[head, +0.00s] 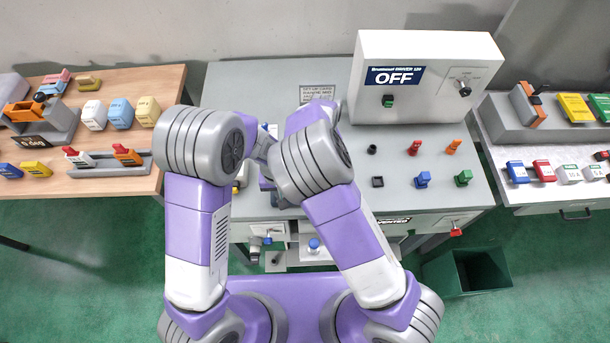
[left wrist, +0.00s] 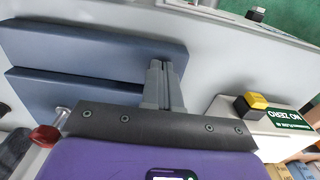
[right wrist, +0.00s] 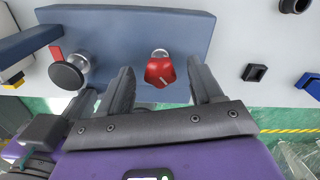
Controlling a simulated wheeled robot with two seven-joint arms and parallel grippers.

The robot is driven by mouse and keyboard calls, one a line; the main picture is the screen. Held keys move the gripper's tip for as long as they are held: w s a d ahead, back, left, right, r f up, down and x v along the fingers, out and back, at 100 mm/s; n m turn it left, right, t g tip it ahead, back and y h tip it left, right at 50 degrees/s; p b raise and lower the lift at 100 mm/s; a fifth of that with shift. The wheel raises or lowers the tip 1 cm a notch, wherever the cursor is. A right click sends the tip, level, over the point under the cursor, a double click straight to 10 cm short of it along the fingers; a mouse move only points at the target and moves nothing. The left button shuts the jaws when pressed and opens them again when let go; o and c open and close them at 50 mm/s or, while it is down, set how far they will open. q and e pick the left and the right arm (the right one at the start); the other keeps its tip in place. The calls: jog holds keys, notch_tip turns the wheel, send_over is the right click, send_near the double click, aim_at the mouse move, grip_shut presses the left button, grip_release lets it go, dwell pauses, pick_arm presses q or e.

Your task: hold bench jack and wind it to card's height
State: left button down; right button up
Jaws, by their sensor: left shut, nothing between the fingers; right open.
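The bench jack shows in the left wrist view as two blue-grey plates (left wrist: 95,42), one beside the other with a narrow gap. In the right wrist view its blue-grey body (right wrist: 120,40) has a red knob (right wrist: 160,72) on its face. My right gripper (right wrist: 160,66) is open, one finger on each side of the red knob; contact cannot be told. My left gripper (left wrist: 164,66) is shut and empty, overlapping the plates' ends; contact cannot be told. In the head view my arms hide most of the jack and both gripper tips. A printed card (head: 318,93) lies behind my arms, its text too small to read.
A white machine (head: 425,75) marked OFF stands at the back. Coloured knobs and sockets (head: 420,180) lie right of my arms. Side tables (head: 110,75) hold blocks. A dark knob (right wrist: 66,76) sits left of the red one. A green bin (head: 466,272) stands lower right.

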jog(key=shift+r, duration=1.1)
